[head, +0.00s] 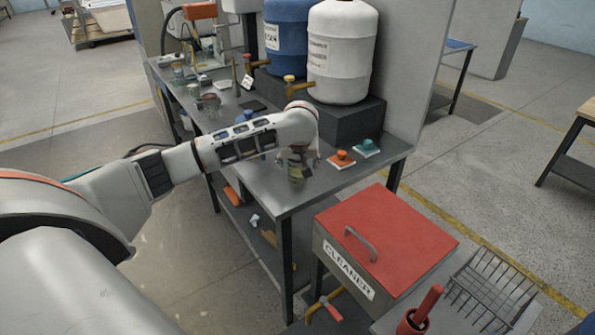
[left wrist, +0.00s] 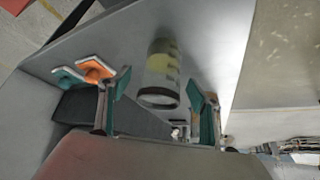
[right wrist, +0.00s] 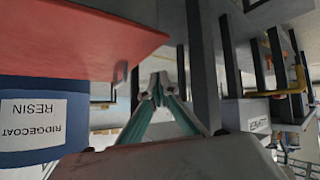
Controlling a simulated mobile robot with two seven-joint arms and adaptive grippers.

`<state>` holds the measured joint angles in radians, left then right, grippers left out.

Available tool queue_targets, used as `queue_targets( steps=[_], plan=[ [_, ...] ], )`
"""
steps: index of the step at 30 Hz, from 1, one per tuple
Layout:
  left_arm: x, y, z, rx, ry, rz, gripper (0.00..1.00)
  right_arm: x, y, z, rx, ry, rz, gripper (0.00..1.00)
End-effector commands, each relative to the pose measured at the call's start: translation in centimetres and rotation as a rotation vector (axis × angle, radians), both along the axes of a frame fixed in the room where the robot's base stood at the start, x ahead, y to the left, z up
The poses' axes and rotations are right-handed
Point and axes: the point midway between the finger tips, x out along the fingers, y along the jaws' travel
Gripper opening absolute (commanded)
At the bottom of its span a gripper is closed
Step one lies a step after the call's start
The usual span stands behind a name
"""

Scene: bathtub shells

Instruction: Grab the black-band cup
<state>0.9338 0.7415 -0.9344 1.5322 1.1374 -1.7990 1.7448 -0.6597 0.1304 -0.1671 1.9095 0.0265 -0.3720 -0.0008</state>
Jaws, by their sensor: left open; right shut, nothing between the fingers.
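A clear cup with a dark band and yellowish marks (head: 296,173) stands near the front edge of the grey metal table. In the left wrist view this cup (left wrist: 162,72) appears between the fingers, with gaps on both sides. My left gripper (head: 300,158) is open above and at the cup, partly hiding its top in the head view. Its teal-padded fingers (left wrist: 160,95) show in the left wrist view. My right gripper (right wrist: 160,84) is shut and empty, away from the table top; it is not visible in the head view.
Orange (head: 342,158) and teal (head: 366,147) knobs on small plates lie right of the cup. Blue (head: 286,35) and white (head: 341,55) drums stand behind. Other small glassware (head: 211,104) sits farther left. A red-lidded cleaner box (head: 385,235) stands in front.

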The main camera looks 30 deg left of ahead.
Motion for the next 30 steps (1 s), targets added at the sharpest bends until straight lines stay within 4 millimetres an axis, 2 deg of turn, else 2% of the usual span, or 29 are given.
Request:
queue_targets(
  steps=[6, 14, 15, 20, 30],
  plan=[
    [1.1, 1.0, -2.2, 0.000, 0.000, 0.001, 0.63, 0.1, 0.5, 0.2, 0.008, -0.002, 0.000, 0.00],
    [1.2, 1.1, -2.5, 0.000, -0.001, -0.001, 0.63, 0.5, 0.9, 0.4, 0.018, -0.008, -0.004, 0.00],
    [1.2, 1.1, -2.5, 0.000, -0.001, -0.001, 0.60, 0.5, 0.9, 0.4, 0.018, -0.008, -0.004, 0.00],
    [1.2, 1.0, -2.5, 0.000, -0.001, -0.001, 0.19, 0.5, 0.9, 0.4, 0.018, -0.008, -0.005, 0.00],
    [1.2, 1.0, -2.3, 0.000, -0.001, -0.001, 0.18, 0.4, 0.6, 0.4, 0.012, -0.008, -0.005, 0.00]
  ],
)
